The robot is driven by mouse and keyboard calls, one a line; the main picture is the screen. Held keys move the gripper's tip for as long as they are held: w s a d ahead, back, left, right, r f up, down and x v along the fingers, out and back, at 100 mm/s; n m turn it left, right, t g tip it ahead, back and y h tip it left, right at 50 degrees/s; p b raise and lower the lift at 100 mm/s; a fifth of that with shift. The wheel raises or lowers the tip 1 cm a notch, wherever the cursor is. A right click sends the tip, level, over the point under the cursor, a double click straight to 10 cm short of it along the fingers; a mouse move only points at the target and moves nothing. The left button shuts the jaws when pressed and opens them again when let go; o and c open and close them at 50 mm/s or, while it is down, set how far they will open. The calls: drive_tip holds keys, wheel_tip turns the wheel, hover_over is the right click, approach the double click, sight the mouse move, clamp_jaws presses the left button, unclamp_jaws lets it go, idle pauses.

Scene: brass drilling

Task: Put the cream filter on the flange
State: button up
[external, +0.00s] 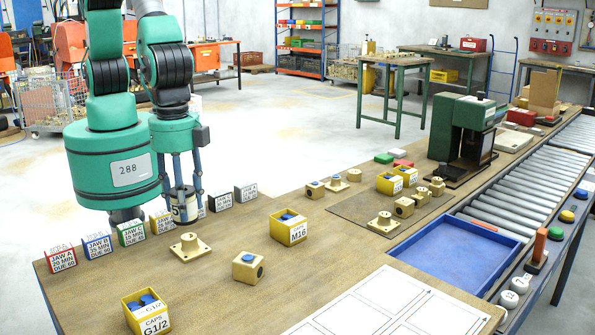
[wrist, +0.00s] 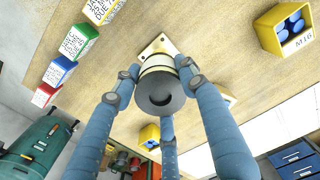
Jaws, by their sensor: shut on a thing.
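My gripper (external: 185,197) is shut on the cream filter (external: 183,209), a short cylinder with a dark label mark, held upright above the table. In the wrist view my gripper (wrist: 160,77) has its blue fingers around the filter (wrist: 160,92), whose dark round end faces the camera and whose cream side shows behind it. A square brass flange (external: 190,246) lies flat on the table just below and in front of the filter. In the wrist view the flange (wrist: 157,44) is partly hidden behind the filter. The filter looks apart from the flange in the external view.
A row of labelled jaw boxes (external: 98,245) stands behind the flange. A brass block with a blue cap (external: 248,267), the yellow M16 box (external: 289,227) and the yellow G1/2 box (external: 147,312) stand nearby. Another flange (external: 383,223) lies farther right.

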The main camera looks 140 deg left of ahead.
drive_tip(key=shift+w+f, duration=0.15)
drive_tip(key=shift+w, duration=0.2)
drive_tip(key=shift+f, duration=1.6)
drive_tip(key=shift+f+b, duration=0.2)
drive_tip(key=shift+b, duration=0.1)
drive_tip(key=o, duration=1.2)
drive_tip(key=shift+r, duration=0.15)
wheel_tip(320, 180, up, 11)
drive_tip(key=shift+d+r+p, duration=0.1)
drive_tip(key=shift+r+p, duration=0.05)
drive_tip(key=shift+p, duration=0.45)
drive_tip(key=shift+r, duration=0.4)
drive_tip(key=shift+r, duration=0.1)
